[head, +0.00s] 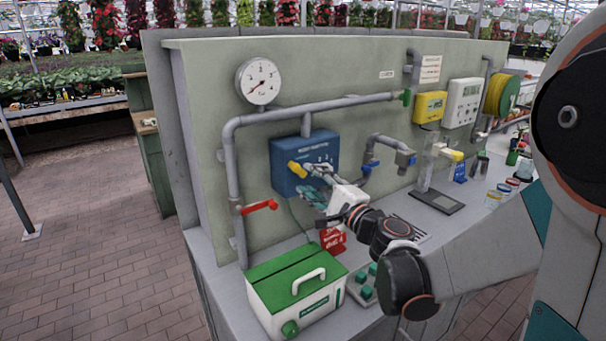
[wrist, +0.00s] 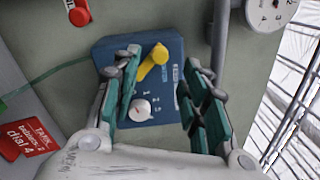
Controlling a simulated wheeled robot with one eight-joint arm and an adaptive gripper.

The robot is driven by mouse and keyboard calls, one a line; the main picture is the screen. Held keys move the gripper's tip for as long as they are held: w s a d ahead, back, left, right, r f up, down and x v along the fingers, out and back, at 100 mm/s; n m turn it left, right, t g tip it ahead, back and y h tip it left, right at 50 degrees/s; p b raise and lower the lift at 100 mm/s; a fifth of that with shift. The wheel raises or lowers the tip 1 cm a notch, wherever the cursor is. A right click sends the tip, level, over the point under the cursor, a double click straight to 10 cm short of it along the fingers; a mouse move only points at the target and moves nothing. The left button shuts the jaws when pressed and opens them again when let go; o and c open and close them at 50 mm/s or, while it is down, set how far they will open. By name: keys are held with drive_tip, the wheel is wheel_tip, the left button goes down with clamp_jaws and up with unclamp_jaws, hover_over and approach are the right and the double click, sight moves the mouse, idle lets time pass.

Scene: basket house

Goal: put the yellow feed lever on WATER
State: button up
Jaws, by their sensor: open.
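The blue panel (head: 283,180) is mounted on the green-grey wall below a vertical pipe. The yellow feed lever (head: 298,169) is on the panel's face and shows more clearly in the wrist view (wrist: 152,62), slanted beside small lettering that I cannot read. A white dial (wrist: 140,110) with numbers sits near it on the same panel. My gripper (head: 313,182) is in front of the panel. In the wrist view my gripper (wrist: 162,62) is open, its green-padded fingers spread on either side of the lever, with nothing held. I cannot tell how far the fingertips are from the panel.
A red valve handle (head: 260,206) and grey pipe are left of the panel; blue-handled taps (head: 371,164) are to its right. A pressure gauge (head: 258,81) hangs above. Below stand a green-lidded box (head: 297,283), a red sign (head: 332,240) and a green-button control box (head: 362,283).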

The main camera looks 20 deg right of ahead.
drive_tip(key=v, duration=0.5)
drive_tip(key=shift+s, duration=0.2)
